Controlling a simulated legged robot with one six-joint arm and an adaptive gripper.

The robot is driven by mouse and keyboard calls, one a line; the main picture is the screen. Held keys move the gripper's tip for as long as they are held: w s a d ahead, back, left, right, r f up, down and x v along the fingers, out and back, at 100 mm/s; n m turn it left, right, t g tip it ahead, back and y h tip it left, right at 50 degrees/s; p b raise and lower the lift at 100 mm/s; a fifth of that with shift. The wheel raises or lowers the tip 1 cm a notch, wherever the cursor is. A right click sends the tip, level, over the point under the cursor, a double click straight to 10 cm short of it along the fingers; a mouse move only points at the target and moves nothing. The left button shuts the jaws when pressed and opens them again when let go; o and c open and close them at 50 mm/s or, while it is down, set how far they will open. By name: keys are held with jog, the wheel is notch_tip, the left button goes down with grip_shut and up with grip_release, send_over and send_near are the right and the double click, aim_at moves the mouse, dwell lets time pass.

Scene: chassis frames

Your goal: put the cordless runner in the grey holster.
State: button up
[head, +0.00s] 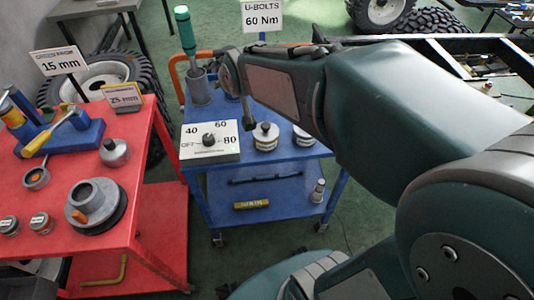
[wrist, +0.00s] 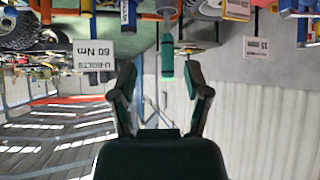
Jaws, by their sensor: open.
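A green-handled tool (head: 185,28), which appears to be the cordless runner, stands upright, slightly tilted, in a grey cup-like holster (head: 200,90) at the blue cart's back left corner. In the wrist view, which is upside down, the green handle (wrist: 167,58) lines up with the gap between my fingertips. My gripper (wrist: 161,78) is open, with one finger on each side of that line and nothing clamped. I cannot tell how far the handle is beyond the fingertips.
Green floor shows between the carts.

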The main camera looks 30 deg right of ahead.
jog(key=s+a+f+g, duration=0.1)
jog(key=s+g, duration=0.3)
jog(key=s, duration=1.7)
jog(key=shift+s+f, duration=0.25)
